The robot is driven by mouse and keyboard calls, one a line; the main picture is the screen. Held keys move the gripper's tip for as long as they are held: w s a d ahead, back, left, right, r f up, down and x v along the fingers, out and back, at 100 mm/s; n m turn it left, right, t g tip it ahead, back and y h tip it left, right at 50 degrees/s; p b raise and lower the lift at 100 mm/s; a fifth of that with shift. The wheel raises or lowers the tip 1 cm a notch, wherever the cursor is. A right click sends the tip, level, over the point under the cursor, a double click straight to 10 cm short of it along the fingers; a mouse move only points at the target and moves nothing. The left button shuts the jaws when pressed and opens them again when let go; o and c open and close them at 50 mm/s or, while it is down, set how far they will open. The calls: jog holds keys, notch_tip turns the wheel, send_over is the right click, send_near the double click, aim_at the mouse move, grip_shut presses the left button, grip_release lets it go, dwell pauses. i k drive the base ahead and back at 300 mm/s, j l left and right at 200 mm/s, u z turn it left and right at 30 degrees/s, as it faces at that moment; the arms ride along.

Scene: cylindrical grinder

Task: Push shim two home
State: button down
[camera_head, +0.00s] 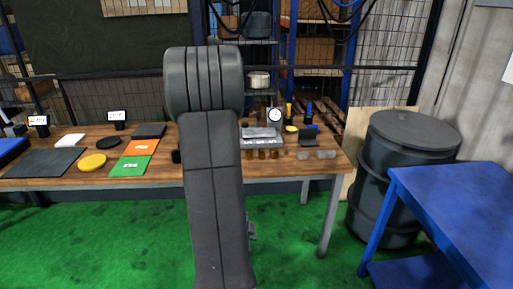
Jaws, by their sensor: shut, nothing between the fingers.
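A grey fixture (258,142) with small white labels along its front stands on the wooden workbench, just right of my arm. Several small brown pieces stand in a row at its front edge, among them one brown piece (262,154) near the middle. They may be the shims, but they are too small to tell which is shim two or how far any is pushed in. My dark grey arm rises through the middle of the view and covers part of the bench. My gripper does not show.
The wooden workbench (205,174) carries a dial gauge (274,115), an orange mat (139,147), a green mat (129,166) and a yellow disc (92,161). A dark drum (398,190) and a blue table (455,190) stand right. Green floor (100,240) lies clear in front.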

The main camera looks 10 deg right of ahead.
aim_at(262, 153)
jog(key=i+l+u, duration=0.4)
jog(key=i+l, duration=0.9)
jog(key=i, duration=0.15)
